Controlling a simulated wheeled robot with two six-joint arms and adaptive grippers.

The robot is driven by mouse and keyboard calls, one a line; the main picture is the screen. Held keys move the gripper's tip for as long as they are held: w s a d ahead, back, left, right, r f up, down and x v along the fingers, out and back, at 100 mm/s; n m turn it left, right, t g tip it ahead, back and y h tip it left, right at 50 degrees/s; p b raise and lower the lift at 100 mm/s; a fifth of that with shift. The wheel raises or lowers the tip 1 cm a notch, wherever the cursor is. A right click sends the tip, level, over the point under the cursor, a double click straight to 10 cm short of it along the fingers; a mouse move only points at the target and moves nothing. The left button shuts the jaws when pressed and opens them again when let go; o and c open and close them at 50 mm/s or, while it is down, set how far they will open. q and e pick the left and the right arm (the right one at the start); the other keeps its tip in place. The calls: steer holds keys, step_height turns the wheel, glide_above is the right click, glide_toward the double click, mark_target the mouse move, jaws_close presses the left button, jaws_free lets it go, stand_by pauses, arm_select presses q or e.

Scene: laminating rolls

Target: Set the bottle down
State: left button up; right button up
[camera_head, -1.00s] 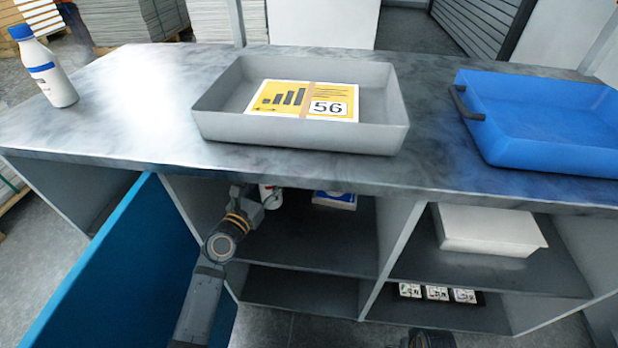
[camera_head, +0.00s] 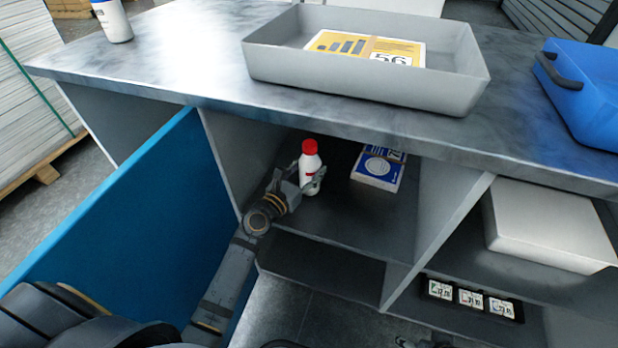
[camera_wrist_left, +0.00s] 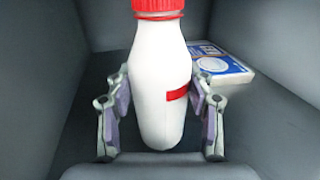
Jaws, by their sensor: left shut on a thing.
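A white bottle with a red cap (camera_head: 311,168) is upright inside the upper left compartment of the workbench. My left gripper (camera_head: 305,186) reaches into that compartment and is shut on the bottle. In the left wrist view the bottle (camera_wrist_left: 161,90) stands between the two fingers of the gripper (camera_wrist_left: 160,112), which hold its sides. I cannot tell whether its base touches the shelf (camera_head: 345,223).
A blue and white box (camera_head: 377,172) lies on the same shelf, right of the bottle. A grey tray (camera_head: 360,85) and a blue-labelled bottle (camera_head: 112,20) are on the benchtop. A blue door panel (camera_head: 130,220) stands open at left. A white box (camera_head: 550,225) is in the right compartment.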

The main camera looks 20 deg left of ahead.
arm_select(q)
steer(key=shift+f, duration=0.7)
steer(key=shift+r, duration=0.1)
arm_select(e)
steer(key=shift+w+a+f+t, duration=0.2)
steer(key=shift+f+t, duration=0.1)
steer(key=shift+f, duration=0.25)
arm_select(q)
steer(key=o, duration=1.1)
steer(key=shift+f, duration=0.25)
steer(key=o, duration=0.5)
arm_select(e)
steer(key=shift+f, duration=0.15)
arm_select(q)
steer(key=shift+r, duration=0.15)
